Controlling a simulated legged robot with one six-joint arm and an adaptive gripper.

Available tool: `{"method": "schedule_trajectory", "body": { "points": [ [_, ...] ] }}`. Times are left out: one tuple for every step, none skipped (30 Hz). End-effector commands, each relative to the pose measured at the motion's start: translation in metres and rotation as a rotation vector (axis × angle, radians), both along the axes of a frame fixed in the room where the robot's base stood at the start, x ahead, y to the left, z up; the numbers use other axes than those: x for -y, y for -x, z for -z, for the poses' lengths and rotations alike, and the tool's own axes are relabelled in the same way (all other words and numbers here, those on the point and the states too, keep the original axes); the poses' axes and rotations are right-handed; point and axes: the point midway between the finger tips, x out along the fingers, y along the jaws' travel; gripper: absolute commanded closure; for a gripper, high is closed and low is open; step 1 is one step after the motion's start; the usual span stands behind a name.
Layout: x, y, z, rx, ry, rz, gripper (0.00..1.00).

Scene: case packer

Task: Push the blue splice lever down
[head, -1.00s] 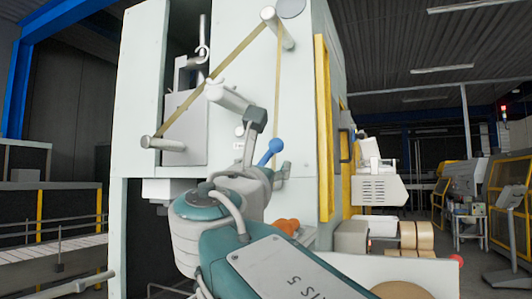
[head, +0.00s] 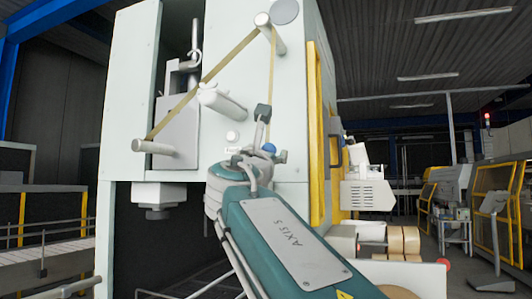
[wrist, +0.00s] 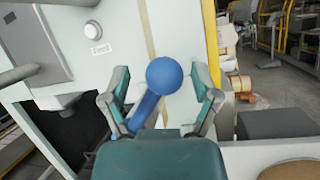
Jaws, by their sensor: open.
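The blue splice lever, with a round ball knob (wrist: 164,75) and a straight stem (wrist: 145,108), shows in the wrist view. The ball is up and the stem slants down to the left. My gripper (wrist: 159,78) is open, with one finger on each side of the lever in the picture. I cannot tell whether either finger touches it. The stem's lower end is hidden behind my gripper body. In the head view only a part of the blue ball (head: 269,149) shows, beside the end of my arm; the rest is hidden.
The pale machine panel (head: 230,75) stands behind the lever. A tan web strip (head: 212,75) runs over rollers, and a grey roller (head: 222,102) juts out above my arm. A yellow-framed door (head: 315,150) is at the right. A round button (wrist: 92,28) is on the panel.

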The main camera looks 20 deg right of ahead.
Motion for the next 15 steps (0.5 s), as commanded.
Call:
{"method": "schedule_trajectory", "body": {
  "points": [
    [0.0000, 0.0002, 0.0000, 0.000, 0.000, 0.000, 0.22],
    [0.0000, 0.0002, 0.0000, 0.000, 0.000, 0.000, 0.22],
    [0.0001, 0.0003, 0.0000, 0.000, 0.000, 0.000, 0.40],
    [0.0005, 0.0003, -0.0001, 0.000, 0.000, 0.001, 0.53],
    [0.0009, 0.0003, -0.0001, 0.000, 0.000, 0.001, 0.66],
    [0.0012, 0.0004, -0.0002, 0.000, 0.000, 0.001, 0.84],
    [0.0013, 0.0004, -0.0001, 0.000, 0.000, 0.000, 0.97],
    [0.0012, 0.0004, -0.0002, 0.000, 0.000, 0.000, 1.00],
    [0.0010, 0.0003, -0.0002, 0.000, 0.000, 0.000, 1.00],
    [0.0008, 0.0003, -0.0002, 0.000, 0.000, 0.000, 1.00],
    [0.0006, 0.0003, -0.0002, 0.000, 0.000, 0.000, 1.00],
    [0.0002, 0.0003, -0.0001, 0.001, 0.000, 0.000, 1.00],
    [0.0001, 0.0003, -0.0001, 0.001, 0.000, 0.000, 1.00],
    [0.0001, 0.0003, 0.0000, 0.001, 0.000, 0.000, 1.00],
    [0.0001, 0.0004, 0.0002, 0.002, -0.002, 0.000, 1.00]
  ]
}}
